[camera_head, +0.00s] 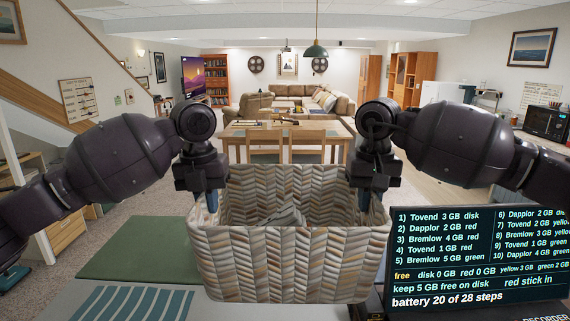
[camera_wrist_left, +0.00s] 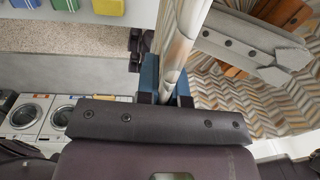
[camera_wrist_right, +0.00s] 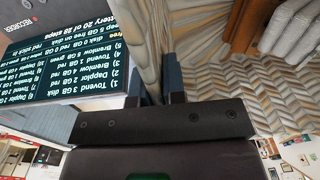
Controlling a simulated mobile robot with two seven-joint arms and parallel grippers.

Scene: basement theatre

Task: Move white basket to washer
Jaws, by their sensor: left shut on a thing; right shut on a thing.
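The basket (camera_head: 290,262), patterned in a white, grey and tan herringbone, is in front of me in the head view, upright. My left gripper (camera_head: 211,198) is shut on its left wall, and my right gripper (camera_head: 365,198) is shut on its right wall. The wall also shows between the fingers in the left wrist view (camera_wrist_left: 182,45) and the right wrist view (camera_wrist_right: 150,45). A grey item (camera_head: 287,214) lies inside. The wrist views also show a brown item (camera_wrist_left: 285,15) and a pale glove-like item (camera_wrist_right: 285,25) in it. White front-loading machines (camera_wrist_left: 28,115), looking like washers, show at the left wrist view's left.
A screen with text (camera_head: 478,255) stands close right of the basket. A green mat (camera_head: 130,250) and a striped blue mat (camera_head: 125,305) lie to the left. A wooden table with chairs (camera_head: 335,130) stands ahead, with sofas (camera_head: 285,97) behind it.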

